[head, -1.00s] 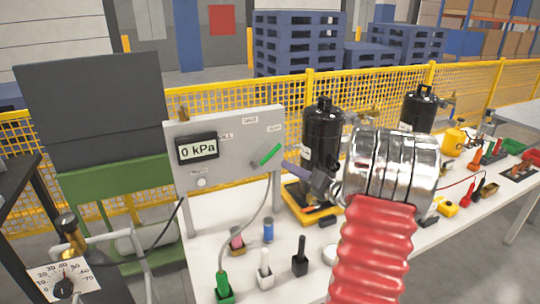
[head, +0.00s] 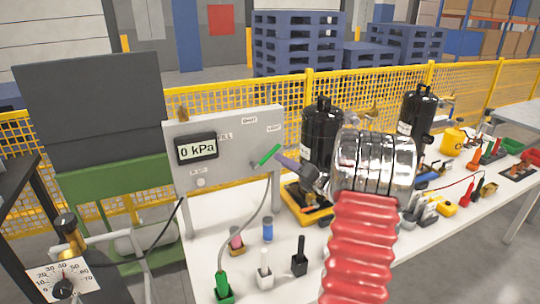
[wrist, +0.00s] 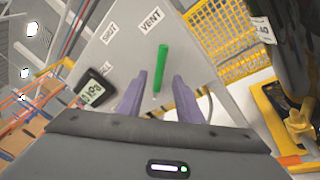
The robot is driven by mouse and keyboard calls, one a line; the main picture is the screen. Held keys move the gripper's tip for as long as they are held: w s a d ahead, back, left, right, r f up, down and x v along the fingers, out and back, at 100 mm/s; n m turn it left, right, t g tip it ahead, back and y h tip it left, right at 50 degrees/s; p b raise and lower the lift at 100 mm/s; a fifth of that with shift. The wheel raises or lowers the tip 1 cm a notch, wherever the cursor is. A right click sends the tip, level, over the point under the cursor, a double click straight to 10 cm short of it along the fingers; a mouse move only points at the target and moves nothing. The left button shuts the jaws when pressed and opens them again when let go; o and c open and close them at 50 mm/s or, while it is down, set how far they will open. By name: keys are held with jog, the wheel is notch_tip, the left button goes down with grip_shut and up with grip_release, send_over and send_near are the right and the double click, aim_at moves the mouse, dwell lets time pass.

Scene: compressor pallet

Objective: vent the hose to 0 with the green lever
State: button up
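The grey panel (head: 225,165) stands on the white table, and its display (head: 197,149) reads 0 kPa. The green lever (head: 268,155) is on the panel's right part and slants up to the right, toward the VENT label. In the wrist view the lever (wrist: 161,65) also points toward the VENT label (wrist: 151,20). My gripper (wrist: 158,76) has its two purple fingers apart, with the lever's lower part between or just beyond them; contact cannot be told. In the head view my gripper (head: 281,158) is just right of the lever. The hose (head: 259,210) hangs below the panel.
Two black tanks (head: 321,135) stand behind my arm. A pressure gauge (head: 65,280) is at the lower left. A yellow mesh fence (head: 300,88) runs behind.

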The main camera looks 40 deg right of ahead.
aim_at(271, 154)
jog(key=w, duration=0.8)
grip_shut()
dwell(0.6)
